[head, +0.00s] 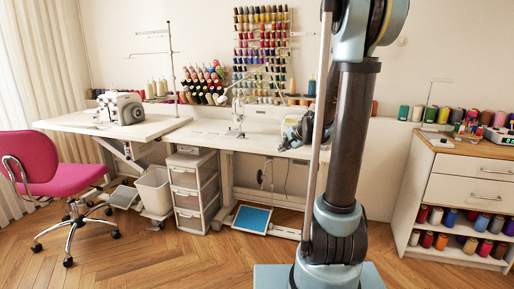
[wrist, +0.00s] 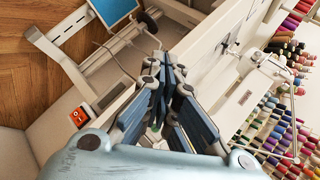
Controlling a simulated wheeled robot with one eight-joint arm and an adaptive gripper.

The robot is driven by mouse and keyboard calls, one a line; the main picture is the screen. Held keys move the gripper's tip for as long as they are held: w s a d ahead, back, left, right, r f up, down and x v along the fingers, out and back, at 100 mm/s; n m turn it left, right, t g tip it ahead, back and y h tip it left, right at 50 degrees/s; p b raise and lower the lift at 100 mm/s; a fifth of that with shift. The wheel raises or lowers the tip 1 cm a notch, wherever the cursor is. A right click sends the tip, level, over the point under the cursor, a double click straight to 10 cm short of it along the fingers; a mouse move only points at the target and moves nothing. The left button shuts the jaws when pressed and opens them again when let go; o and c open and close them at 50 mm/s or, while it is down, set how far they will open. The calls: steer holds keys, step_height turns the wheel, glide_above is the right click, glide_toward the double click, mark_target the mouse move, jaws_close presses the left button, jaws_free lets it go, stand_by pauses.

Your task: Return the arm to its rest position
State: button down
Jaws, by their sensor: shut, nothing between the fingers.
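My gripper (wrist: 167,75) is in the middle of the wrist view, with its dark-blue fingers closed together and nothing between them. It points toward the white sewing tables and the floor beside them, touching nothing that I can make out. In the head view my arm (head: 350,130) stands upright in front of the tables and its upper part runs out of the top of the picture.
A white sewing table (head: 265,140) with a sewing machine (head: 237,118) stands behind my arm. A drawer unit (head: 193,190) and a pink chair (head: 60,170) are to the left. A white cabinet (head: 455,190) with thread spools is to the right. The wood floor (head: 180,265) in front is clear.

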steer(key=s+d+f+n+g+h, duration=0.1)
steer(key=s+d+f+n+g, duration=0.1)
steer(key=s, duration=1)
steer(key=s+d+f+n+g+h, duration=0.2)
steer(key=s+n, duration=0.3)
steer(key=s, duration=0.8)
steer(key=s+d+f+n+g+h, duration=0.1)
steer(key=s+d+f+n+g, duration=0.1)
steer(key=s, duration=1.1)
steer(key=shift+f+n+g, duration=0.3)
steer(key=shift+f+n, duration=0.4)
steer(key=shift+n, duration=0.3)
steer(key=shift+d, duration=0.1)
steer(key=shift+w+f, duration=0.2)
steer(key=shift+w, duration=0.15)
